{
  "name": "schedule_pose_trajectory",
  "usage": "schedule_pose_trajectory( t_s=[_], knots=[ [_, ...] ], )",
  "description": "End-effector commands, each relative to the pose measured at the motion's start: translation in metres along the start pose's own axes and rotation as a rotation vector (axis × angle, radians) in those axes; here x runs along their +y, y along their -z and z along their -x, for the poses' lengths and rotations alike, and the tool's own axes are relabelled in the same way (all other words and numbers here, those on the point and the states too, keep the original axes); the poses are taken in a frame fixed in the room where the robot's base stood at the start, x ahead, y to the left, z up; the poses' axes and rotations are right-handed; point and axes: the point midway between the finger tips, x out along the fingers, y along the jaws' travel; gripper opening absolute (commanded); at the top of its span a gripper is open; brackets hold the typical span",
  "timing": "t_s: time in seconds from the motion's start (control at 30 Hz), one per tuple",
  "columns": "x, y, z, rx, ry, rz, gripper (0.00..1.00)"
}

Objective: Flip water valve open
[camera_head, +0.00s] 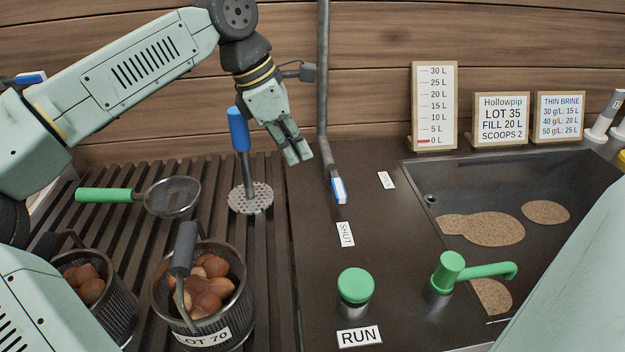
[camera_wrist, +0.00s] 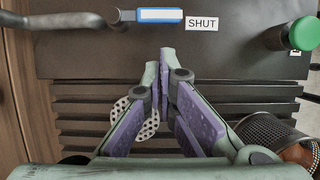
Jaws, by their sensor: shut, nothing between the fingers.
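The water valve's lever (camera_head: 339,189) has a blue and white handle at the foot of the grey pipe (camera_head: 323,90). It points toward the SHUT label (camera_head: 346,234); the other label (camera_head: 386,180), small and hard to read, lies to its right. In the wrist view the lever (camera_wrist: 160,15) lies at the top, with the SHUT label (camera_wrist: 202,23) just beside it. My gripper (camera_head: 300,157) is shut and empty, up and left of the lever in the head view. Its fingertips also show in the wrist view (camera_wrist: 166,58), apart from the lever.
A blue-handled masher (camera_head: 239,135) stands on the slatted rack, near a green-handled strainer (camera_head: 105,195) and baskets of chestnuts (camera_head: 205,330). A green RUN button (camera_head: 355,284) and green tap (camera_head: 450,268) stand before the sink (camera_head: 431,199). Signs line the back.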

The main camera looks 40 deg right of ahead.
Motion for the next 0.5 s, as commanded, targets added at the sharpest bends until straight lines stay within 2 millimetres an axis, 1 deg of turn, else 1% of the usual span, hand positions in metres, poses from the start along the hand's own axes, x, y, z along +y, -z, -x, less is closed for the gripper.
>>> schedule_pose_trajectory(
  t_s=[0.07, 0.17, 0.5],
  knots=[
    [0.0, 0.0, -0.004, 0.0, 0.001, 0.0, 0.0],
    [-0.001, 0.0, -0.016, 0.001, 0.003, -0.001, 0.0],
    [-0.001, -0.001, -0.076, -0.001, 0.003, -0.001, 0.0]
  ],
)
